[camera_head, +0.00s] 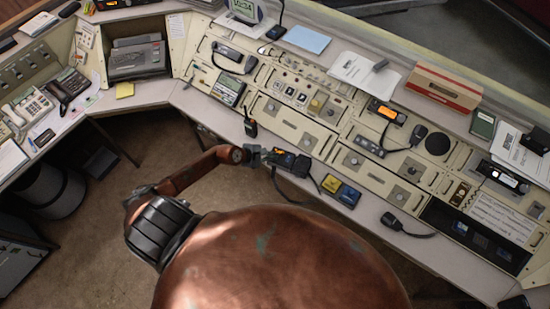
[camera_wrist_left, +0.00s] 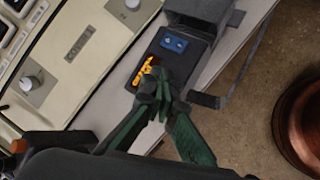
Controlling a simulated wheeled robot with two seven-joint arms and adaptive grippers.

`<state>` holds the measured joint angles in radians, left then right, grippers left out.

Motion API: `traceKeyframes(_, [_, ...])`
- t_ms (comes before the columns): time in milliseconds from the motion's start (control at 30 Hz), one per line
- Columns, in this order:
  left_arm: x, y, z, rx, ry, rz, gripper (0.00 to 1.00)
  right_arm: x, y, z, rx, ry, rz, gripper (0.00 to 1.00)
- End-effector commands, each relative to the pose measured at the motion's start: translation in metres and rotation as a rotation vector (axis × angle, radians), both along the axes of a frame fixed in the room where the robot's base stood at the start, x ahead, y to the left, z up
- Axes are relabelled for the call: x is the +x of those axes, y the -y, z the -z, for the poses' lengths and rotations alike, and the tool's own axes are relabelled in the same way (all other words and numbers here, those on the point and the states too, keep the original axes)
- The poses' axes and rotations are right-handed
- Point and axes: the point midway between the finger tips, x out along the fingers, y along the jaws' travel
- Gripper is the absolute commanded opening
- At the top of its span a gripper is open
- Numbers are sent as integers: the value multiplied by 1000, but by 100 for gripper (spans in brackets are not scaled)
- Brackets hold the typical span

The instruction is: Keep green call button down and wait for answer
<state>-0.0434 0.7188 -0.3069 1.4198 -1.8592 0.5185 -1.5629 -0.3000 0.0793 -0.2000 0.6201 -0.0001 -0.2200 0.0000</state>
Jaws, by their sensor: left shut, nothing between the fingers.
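A small dark call unit (camera_head: 301,165) sits at the front edge of the console. In the left wrist view it shows a blue panel (camera_wrist_left: 174,43) and an orange-yellow part (camera_wrist_left: 143,72). My left gripper (camera_head: 270,158) reaches it from the left. Its green-and-dark fingers are shut and empty, and their tips (camera_wrist_left: 154,88) are over the end of the unit, beside the orange-yellow part. I cannot make out a green button; the fingertips hide that end of the unit. Whether the tips touch or press it I cannot tell. My right gripper is not in view.
A blue-and-yellow box (camera_head: 341,190) stands to the right of the unit, and a handheld radio (camera_head: 250,127) lies to the left. A handset with a cord (camera_head: 392,222) lies farther right. Open floor (camera_head: 150,140) is in front of the console.

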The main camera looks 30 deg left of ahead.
Motion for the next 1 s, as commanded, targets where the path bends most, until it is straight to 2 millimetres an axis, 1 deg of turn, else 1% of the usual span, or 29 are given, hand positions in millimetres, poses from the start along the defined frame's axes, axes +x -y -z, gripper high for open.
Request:
traceKeyframes(33, [0, 0, -6, 1, 1, 0, 0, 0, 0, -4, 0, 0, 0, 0])
traceKeyframes(167, [1, 0, -11, 1, 2, 1, 0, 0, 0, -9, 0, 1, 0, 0])
traceKeyframes(567, [1, 0, -14, 0, 2, 0, 0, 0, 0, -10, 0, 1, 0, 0])
traceKeyframes(667, [1, 0, -21, 1, 3, 1, 0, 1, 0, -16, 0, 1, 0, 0])
traceKeyframes(1000, [1, 0, -54, 1, 3, 2, 0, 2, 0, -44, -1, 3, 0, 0])
